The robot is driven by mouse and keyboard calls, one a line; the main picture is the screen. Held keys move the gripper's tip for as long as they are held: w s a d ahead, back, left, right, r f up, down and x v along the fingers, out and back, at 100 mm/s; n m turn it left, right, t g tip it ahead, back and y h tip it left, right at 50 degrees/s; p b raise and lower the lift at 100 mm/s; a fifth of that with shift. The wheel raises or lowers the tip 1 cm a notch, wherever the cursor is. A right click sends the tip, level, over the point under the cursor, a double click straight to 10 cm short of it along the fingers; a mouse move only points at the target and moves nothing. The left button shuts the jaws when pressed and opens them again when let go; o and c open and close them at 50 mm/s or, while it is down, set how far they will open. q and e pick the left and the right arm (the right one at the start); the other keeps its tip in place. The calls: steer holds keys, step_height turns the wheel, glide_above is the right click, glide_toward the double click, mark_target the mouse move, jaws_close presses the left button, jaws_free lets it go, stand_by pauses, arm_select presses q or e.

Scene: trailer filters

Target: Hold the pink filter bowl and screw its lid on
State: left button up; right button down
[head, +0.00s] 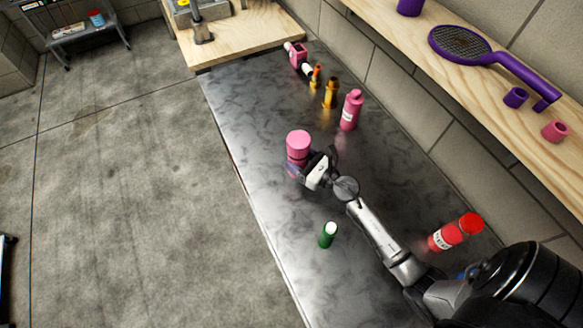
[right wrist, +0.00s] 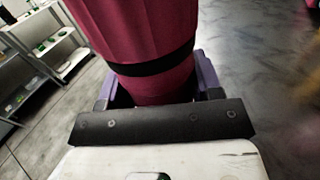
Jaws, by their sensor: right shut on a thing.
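A pink cylinder, which I take to be the filter bowl (head: 298,142), stands upright near the left edge of the metal bench. My right gripper (head: 297,170) is shut around its lower part. In the right wrist view the dark pink bowl (right wrist: 153,88) sits between the purple fingers of my right gripper (right wrist: 155,90), with a black band around it just above them. A wider pink part rises above the band. I cannot tell whether this upper part is a separate lid. The far side of the bowl is hidden. My left gripper is not in view.
A pink bottle (head: 350,110), orange-yellow fittings (head: 330,93) and a pink-and-white part (head: 298,55) stand toward the back. A green cylinder (head: 328,235) and a red canister (head: 455,232) are nearer. A wooden shelf (head: 400,30) with a purple racket (head: 465,42) runs along the right wall.

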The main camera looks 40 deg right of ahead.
steer(key=shift+w+a+f, duration=0.25)
steer(key=shift+w+f, duration=0.05)
steer(key=shift+w, duration=0.2)
steer(key=shift+w+a+f, duration=0.25)
steer(key=shift+w+f, duration=0.05)
steer(key=shift+w, duration=0.2)
step_height(320, 180, down, 4)
steer(key=b, duration=0.3)
